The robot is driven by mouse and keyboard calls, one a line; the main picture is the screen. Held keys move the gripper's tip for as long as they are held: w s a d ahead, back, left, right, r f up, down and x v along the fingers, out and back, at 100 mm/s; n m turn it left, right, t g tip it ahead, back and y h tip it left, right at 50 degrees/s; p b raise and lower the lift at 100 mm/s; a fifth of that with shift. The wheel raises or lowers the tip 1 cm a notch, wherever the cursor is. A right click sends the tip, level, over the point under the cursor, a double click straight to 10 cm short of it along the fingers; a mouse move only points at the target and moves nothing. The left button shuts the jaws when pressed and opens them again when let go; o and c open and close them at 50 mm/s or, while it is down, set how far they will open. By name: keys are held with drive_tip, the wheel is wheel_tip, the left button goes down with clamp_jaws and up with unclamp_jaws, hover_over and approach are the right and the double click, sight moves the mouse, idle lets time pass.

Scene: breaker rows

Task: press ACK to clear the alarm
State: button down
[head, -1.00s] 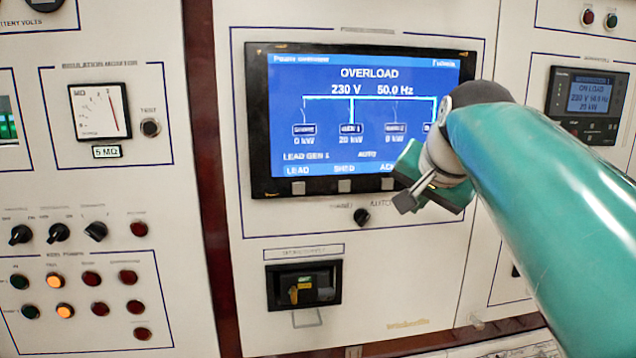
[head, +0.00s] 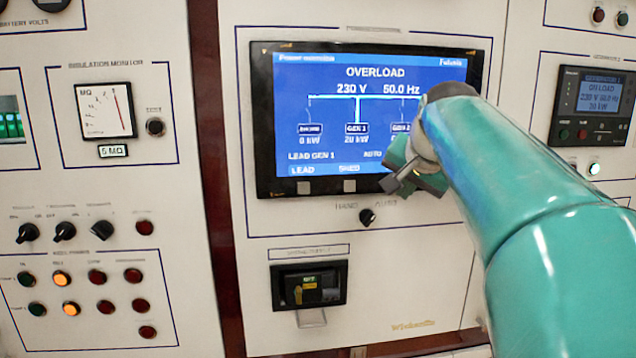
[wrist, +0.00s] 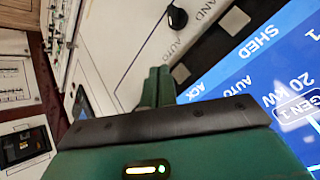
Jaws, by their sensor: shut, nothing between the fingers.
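The display screen (head: 365,100) is lit blue and reads OVERLOAD, 230 V, 50.0 Hz. LEAD and SHED labels show along its bottom edge, with grey buttons below them. In the head view my gripper (head: 398,184) covers the ACK label and its button at the lower right of the screen. In the wrist view the ACK label (wrist: 193,90) shows, with the grey ACK button (wrist: 181,73) on the dark bezel just past my fingertips. My gripper (wrist: 158,80) is shut and empty. I cannot tell whether its tips touch the button.
The HAND/AUTO knob (head: 367,217) sits just below the screen. A breaker recess (head: 309,287) with a yellow-marked switch is lower down. The left panel has an insulation meter (head: 106,109), knobs and lamps, two of them amber. A smaller controller (head: 592,107) is at the right.

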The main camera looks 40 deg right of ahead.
drive_tip(key=shift+w+d, duration=0.4)
drive_tip(key=shift+w, duration=0.25)
drive_tip(key=shift+w, duration=0.1)
idle(1.5)
drive_tip(key=shift+w+d, duration=0.2)
drive_tip(key=shift+w, duration=0.1)
drive_tip(key=shift+w+d, duration=0.2)
drive_tip(key=shift+w, duration=0.15)
idle(0.8)
drive_tip(key=shift+s, duration=0.15)
drive_tip(key=shift+s+a, duration=0.4)
drive_tip(key=shift+s, duration=0.15)
drive_tip(key=s+a, duration=0.1)
drive_tip(key=s, duration=0.2)
drive_tip(key=s+a, duration=0.1)
drive_tip(key=shift+s+a, duration=0.15)
drive_tip(key=shift+a, duration=0.15)
idle(0.3)
